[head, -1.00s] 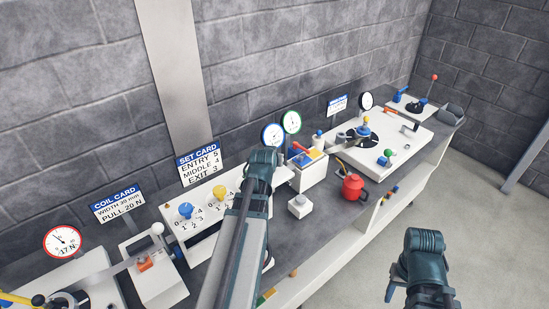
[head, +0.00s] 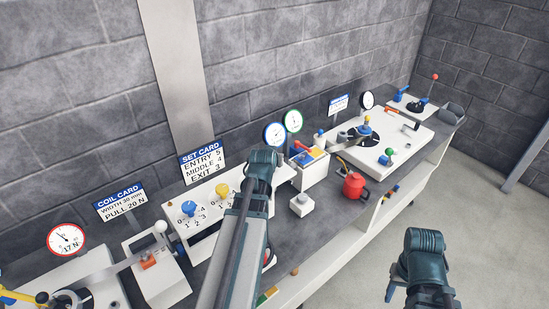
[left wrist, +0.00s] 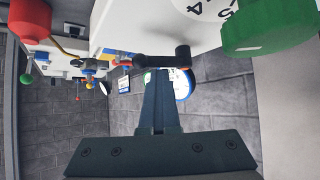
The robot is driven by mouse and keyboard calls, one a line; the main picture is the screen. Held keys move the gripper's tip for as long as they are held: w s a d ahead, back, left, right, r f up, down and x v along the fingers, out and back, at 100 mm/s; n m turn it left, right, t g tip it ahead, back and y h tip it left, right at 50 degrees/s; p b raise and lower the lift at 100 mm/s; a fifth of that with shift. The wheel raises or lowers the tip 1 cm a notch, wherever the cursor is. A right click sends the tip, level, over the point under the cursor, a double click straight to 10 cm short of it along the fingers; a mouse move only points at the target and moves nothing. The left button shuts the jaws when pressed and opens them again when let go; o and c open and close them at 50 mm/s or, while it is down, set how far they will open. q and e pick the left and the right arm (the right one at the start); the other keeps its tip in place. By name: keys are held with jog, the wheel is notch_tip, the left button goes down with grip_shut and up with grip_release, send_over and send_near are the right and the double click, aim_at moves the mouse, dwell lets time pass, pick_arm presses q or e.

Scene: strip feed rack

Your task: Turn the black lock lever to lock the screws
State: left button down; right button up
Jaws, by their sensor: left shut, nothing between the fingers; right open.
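The black lock lever (left wrist: 160,60) shows in the left wrist view as a short dark bar on the side of a white box. My left gripper (left wrist: 160,74) is shut and empty, its fingertips right at the lever; I cannot tell whether they touch. In the head view my left arm hides the lever and its own fingers. A green knob (left wrist: 255,30) sits on the white box beside the lever. The blue knob (head: 189,208) and yellow knob (head: 222,190) stand on the white set unit (head: 205,235). My right gripper (head: 391,291) is open, off the bench at lower right.
The set card (head: 201,160) stands behind the unit. Right of my left arm are a small white block (head: 301,205), a red kettle (head: 353,187) and a white box with coloured parts (head: 312,173). The floor (head: 480,220) in front is clear.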

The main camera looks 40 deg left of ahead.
pick_arm(q)
jog(key=shift+a, duration=0.15)
dwell(0.4)
jog(key=shift+w+a, duration=0.2)
jog(key=shift+a, duration=0.45)
jog(key=shift+w+r, duration=0.15)
jog(key=shift+w, duration=0.05)
jog(key=w+r+p, duration=0.3)
jog(key=shift+w+d, duration=0.15)
jog(key=shift+d, duration=0.05)
jog(key=s+a+r+p, duration=0.1)
jog(key=s+r+p, duration=0.4)
jog(key=s, duration=0.3)
jog(key=shift+s, duration=0.15)
